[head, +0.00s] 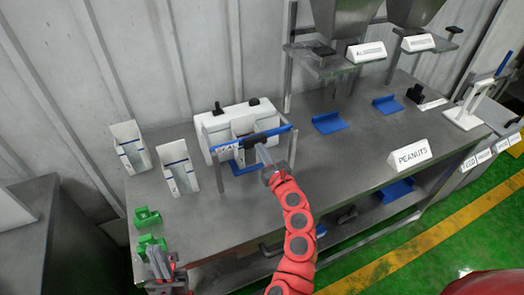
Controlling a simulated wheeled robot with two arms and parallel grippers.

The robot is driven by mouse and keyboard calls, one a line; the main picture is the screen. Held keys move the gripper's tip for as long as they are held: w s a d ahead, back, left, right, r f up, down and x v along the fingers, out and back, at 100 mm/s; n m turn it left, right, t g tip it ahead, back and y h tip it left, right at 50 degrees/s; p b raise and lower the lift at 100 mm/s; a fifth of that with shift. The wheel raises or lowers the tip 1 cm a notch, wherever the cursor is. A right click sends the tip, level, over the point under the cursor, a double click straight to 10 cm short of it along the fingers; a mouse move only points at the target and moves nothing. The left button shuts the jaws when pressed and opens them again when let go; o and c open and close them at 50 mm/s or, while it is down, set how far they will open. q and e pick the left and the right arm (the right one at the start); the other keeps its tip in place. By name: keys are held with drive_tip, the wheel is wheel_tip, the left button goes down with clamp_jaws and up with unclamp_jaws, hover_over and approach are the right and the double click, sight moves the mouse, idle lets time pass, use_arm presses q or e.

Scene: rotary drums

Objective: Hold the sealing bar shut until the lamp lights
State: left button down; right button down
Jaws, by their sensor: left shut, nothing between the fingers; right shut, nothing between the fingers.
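The sealer (212,125) is a white box at the back of the grey table, with two dark knobs on top. Its blue sealing bar (279,130) runs across the front; I cannot tell whether it is fully shut. My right gripper (262,152) is shut and empty, its fingertips at the middle of the bar, seeming to touch it and hiding part of it. I see no lit lamp. My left gripper (156,262) is shut and empty at the table's lower left corner, near the green clips.
Blue scoops (328,122) (388,104) and a PEANUTS sign (409,155) are to the right. Hoppers hang at the back. The tabletop right of my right arm is mostly clear.

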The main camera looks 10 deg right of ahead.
drive_tip(key=b+x, duration=0.1)
drive_tip(key=x, duration=0.7)
drive_tip(key=shift+w+r+b, duration=0.3)
drive_tip(key=shift+b, duration=0.05)
